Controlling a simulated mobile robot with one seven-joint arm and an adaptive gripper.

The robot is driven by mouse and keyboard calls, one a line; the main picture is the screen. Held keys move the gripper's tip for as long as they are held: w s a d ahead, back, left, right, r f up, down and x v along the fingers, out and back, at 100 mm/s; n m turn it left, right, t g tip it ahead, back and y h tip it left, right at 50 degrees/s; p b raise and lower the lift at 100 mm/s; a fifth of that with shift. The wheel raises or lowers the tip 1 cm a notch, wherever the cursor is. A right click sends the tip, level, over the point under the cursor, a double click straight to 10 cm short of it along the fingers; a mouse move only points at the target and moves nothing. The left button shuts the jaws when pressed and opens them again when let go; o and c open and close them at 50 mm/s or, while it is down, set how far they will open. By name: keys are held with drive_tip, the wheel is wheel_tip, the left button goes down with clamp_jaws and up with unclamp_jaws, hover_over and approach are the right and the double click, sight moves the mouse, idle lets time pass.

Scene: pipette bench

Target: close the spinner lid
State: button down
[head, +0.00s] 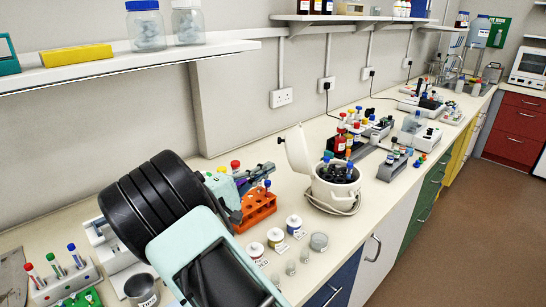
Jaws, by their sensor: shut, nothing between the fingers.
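The spinner is a round cream-white tub (331,194) on the bench, right of my gripper. Its lid (298,149) stands open, tilted up at the back left of the tub. Dark holders with blue-capped tubes (345,164) show in the open top. My gripper (264,171) is shut and empty, above and behind the orange rack, left of the spinner and apart from the lid. My arm hides part of the bench at the left, and the gripper's finger detail is small.
An orange tube rack (259,207) stands close below my gripper. Small labelled jars (294,224) stand in front of it. A grey rack with bottles (353,133) is behind the spinner. A shelf (130,62) overhangs at upper left. A cable lies around the spinner's base.

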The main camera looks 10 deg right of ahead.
sight(287, 150)
drive_tip(key=w+d+n+t+p, duration=0.1)
drive_tip(key=w+d+p, duration=0.1)
drive_tip(key=w+d, duration=0.2)
drive_tip(key=w, duration=0.3)
drive_tip(key=shift+d+t, duration=0.25)
drive_tip(key=shift+t, duration=0.15)
drive_tip(key=shift+d+y, duration=0.1)
drive_tip(key=shift+y, duration=0.2)
drive_tip(key=shift+d+r, duration=0.25)
drive_tip(key=shift+r, duration=0.05)
